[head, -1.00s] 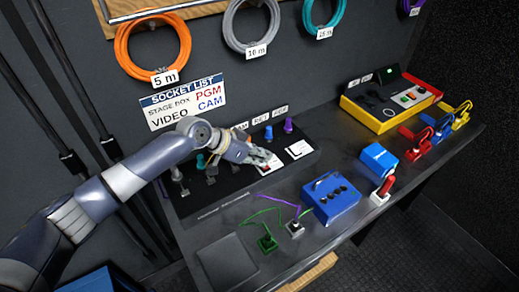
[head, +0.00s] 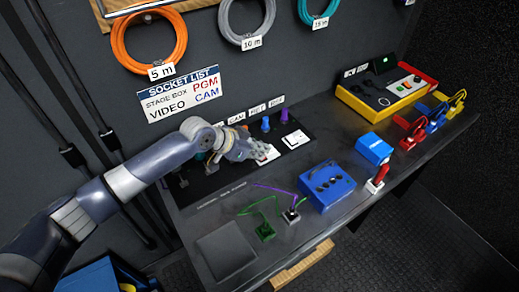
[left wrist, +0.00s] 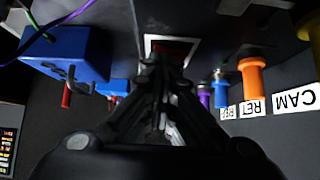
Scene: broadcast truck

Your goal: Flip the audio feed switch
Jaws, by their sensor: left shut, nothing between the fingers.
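My left gripper (head: 262,152) is shut and empty, its fingertips at a white-framed switch plate (head: 270,153) on the black sloped panel. In the left wrist view the shut fingers (left wrist: 158,62) point at this plate (left wrist: 150,42), which has a dark red rocker (left wrist: 176,48); the fingers hide its lower part. I cannot tell whether they touch it, or read a label naming it as the audio feed. A second white plate (head: 296,139) is on the panel to its right. My right gripper is out of view.
Blue and purple plugs (head: 265,124) stand behind the plates; an orange plug (left wrist: 252,76) shows in the left wrist view. A blue box with knobs (head: 326,187) and a green plug with cable (head: 265,231) lie in front. The desk's front left has a bare dark pad (head: 226,250).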

